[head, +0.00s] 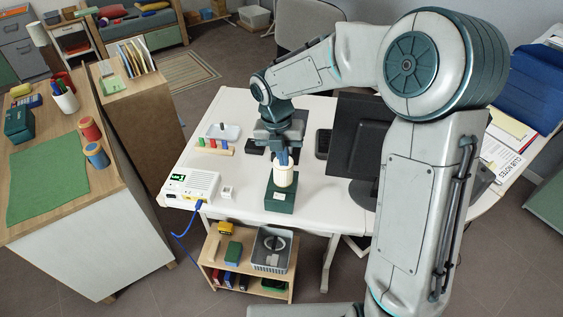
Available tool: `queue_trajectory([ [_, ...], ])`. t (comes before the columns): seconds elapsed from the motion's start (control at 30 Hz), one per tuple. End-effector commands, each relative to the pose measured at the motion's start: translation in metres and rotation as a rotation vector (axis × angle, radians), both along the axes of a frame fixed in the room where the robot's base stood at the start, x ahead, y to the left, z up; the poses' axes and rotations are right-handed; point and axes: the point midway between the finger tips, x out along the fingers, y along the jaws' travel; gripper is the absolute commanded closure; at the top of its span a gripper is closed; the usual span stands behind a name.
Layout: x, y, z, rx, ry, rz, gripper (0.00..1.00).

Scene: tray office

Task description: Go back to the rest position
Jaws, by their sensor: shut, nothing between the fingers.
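My arm reaches from the right over the white desk (230,120). My gripper (278,141) points down above the front part of the desk. It is shut and empty. Just below and in front of it, a cream cup (285,175) with blue items sticking out of its top stands at a dark green box (280,198). The gripper overlaps the top of the cup's contents in this view; I cannot tell whether they touch. The fingertips are small and partly hidden.
A black monitor (358,138) stands right of the gripper, near my arm. Left on the desk are a rack of coloured pegs (214,146), a light tray (223,131) and a white router (190,185) with a blue cable. A low shelf (243,283) stands in front.

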Motion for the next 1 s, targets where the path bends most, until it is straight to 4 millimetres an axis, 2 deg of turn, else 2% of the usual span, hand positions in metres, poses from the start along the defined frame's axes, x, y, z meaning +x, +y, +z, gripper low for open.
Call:
queue_trajectory([
  [0.57,0.000,-0.001,0.001,-0.001,-0.002,-0.007,1.00],
  [0.67,-0.009,-0.011,0.010,-0.021,-0.034,-0.148,1.00],
  [0.77,-0.022,-0.027,0.021,-0.040,-0.082,-0.370,1.00],
  [1.0,-0.060,-0.066,0.049,-0.038,-0.216,-0.992,1.00],
])
